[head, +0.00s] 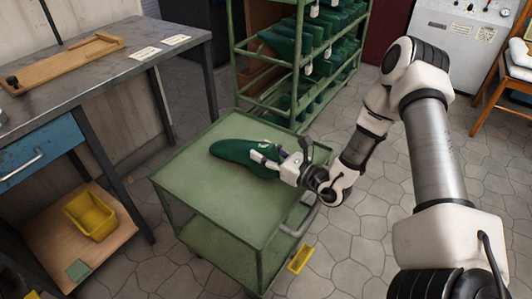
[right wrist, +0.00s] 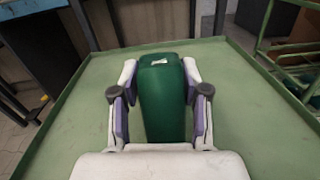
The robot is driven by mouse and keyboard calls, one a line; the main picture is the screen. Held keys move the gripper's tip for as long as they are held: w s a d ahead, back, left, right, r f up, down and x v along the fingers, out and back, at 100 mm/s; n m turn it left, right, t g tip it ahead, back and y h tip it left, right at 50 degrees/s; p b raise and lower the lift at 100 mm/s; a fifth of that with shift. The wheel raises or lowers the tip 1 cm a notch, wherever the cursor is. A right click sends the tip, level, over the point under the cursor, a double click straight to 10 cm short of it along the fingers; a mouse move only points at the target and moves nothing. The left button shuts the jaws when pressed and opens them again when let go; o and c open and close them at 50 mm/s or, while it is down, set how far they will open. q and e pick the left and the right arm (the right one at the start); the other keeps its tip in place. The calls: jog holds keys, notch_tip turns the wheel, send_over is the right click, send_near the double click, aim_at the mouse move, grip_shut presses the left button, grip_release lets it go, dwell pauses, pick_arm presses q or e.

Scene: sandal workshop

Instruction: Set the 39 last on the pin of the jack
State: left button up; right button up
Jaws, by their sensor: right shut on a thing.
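The number on the label is too small to read. I cannot tell whether the last touches the cart top. My left gripper is not in view.
The green cart (head: 205,190) has a bare top otherwise. A green rack (head: 240,78) with several green lasts stands behind it. A workbench (head: 95,78) with a wooden board (head: 62,62) is at left. A yellow bin (head: 90,214) sits below.

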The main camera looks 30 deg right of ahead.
aim_at(277, 160)
jog(key=shift+f+b, duration=0.35)
dwell(0.7)
jog(key=o, duration=1.2)
jog(key=v, duration=0.6)
jog(key=shift+s+d, duration=0.25)
jog(key=shift+s, duration=0.45)
